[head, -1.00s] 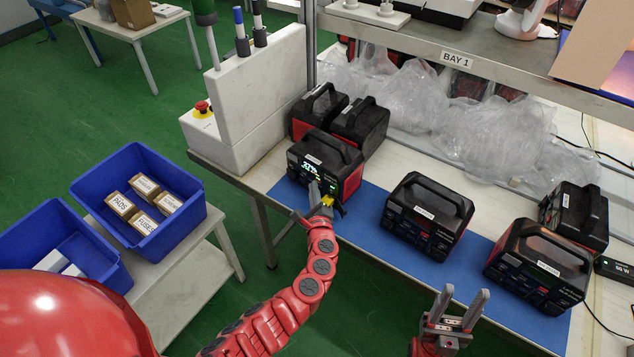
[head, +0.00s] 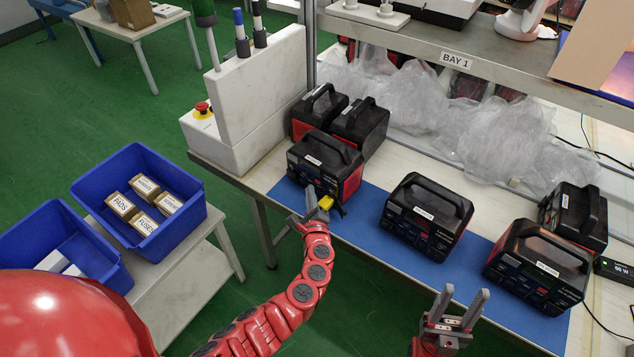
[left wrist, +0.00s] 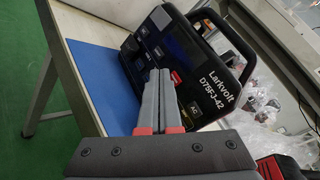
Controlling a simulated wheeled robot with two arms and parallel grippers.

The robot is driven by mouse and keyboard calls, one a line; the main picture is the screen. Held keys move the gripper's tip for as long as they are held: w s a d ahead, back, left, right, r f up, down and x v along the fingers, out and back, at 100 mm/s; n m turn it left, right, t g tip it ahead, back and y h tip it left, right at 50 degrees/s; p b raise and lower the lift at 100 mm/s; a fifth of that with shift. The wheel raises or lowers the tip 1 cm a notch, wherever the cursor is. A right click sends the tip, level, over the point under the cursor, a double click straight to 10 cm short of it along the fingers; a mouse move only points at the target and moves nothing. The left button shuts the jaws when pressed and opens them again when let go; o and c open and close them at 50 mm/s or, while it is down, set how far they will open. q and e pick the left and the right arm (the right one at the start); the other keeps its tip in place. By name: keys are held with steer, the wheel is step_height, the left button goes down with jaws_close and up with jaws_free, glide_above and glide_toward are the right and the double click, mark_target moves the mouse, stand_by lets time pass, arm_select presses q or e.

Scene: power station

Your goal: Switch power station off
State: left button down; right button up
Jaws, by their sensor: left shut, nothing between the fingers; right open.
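A black and red power station (head: 335,165) stands at the left end of the blue mat. Its front shows no lit display in the head view. In the left wrist view the same unit (left wrist: 215,70) reads "Larkvolt D75FJ-42", with a dark screen and an AC button (left wrist: 195,107). My left gripper (head: 310,191) is shut and empty in front of its lower front panel; the fingers (left wrist: 158,78) cover part of the panel, and I cannot tell whether they touch it. My right gripper (head: 467,300) is open and empty in front of the table, away from the units.
Other power stations stand right (head: 428,215), far right (head: 540,265) and behind (head: 360,125). A white control box with a red emergency button (head: 202,108) is at the left. Blue bins (head: 90,190) sit on a side table. A small yellow piece (head: 326,203) shows beside my left gripper.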

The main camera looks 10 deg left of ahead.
arm_select(q)
steer(key=shift+s+a+p, duration=0.1)
steer(key=shift+s+a, duration=0.3)
steer(key=shift+s, duration=0.5)
steer(key=shift+s+a+p, duration=0.15)
steer(key=shift+s+a, duration=0.3)
steer(key=shift+s, duration=0.45)
steer(key=shift+s+a+p, duration=0.1)
steer(key=shift+s+a, duration=0.3)
steer(key=shift+s, duration=0.5)
